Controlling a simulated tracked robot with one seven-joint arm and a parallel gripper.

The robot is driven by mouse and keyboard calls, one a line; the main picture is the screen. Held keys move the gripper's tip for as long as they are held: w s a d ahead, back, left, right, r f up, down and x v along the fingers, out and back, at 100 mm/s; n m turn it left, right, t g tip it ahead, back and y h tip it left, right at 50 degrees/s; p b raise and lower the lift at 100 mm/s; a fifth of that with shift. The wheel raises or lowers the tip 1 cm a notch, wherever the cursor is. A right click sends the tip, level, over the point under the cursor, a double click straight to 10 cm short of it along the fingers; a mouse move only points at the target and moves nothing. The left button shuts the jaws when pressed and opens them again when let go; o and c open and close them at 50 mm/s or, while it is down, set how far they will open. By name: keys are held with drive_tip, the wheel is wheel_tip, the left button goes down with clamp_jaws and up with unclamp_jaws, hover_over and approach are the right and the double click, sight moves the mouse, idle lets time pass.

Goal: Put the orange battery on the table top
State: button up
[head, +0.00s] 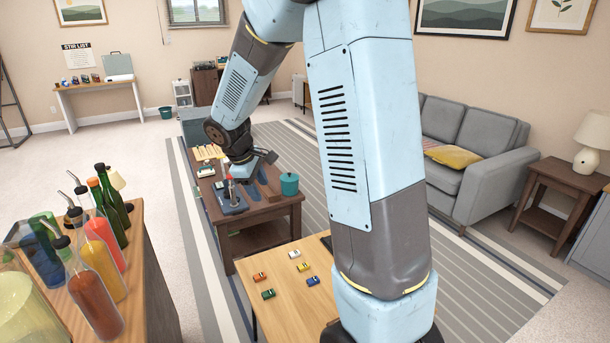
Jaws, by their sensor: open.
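My gripper (248,170) is small in the head view, open, over the dark wooden coffee table (280,205). I see nothing clearly between its fingers. Below it, on the table, a dark blue tray or mat (232,203) holds a small upright object with a red part (230,181). I cannot make out an orange battery for certain; it may be too small or hidden by my arm. A light wood table (280,318) stands nearer, with several small coloured car-like objects, one of them orange-red (260,277).
A teal pot (289,184) stands at the coffee table's right end. Several bottles (95,280) stand on a wooden counter (150,285) at the front left. A grey sofa (470,145) is on the right. Striped rug (470,270) shows free floor before the sofa.

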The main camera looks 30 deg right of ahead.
drive_tip(key=s+r+m+t+y, duration=0.2)
drive_tip(key=s+r+m, duration=0.2)
drive_tip(key=s+r, duration=0.4)
drive_tip(key=s+r+m+t+y, duration=0.1)
drive_tip(key=s+r+m, duration=0.4)
drive_tip(key=s, duration=1.4)
drive_tip(key=shift+s+r+m+t+y, duration=0.3)
drive_tip(key=shift+s+r+t+y, duration=0.15)
drive_tip(key=shift+r, duration=1.1)
drive_tip(key=shift+d, duration=0.1)
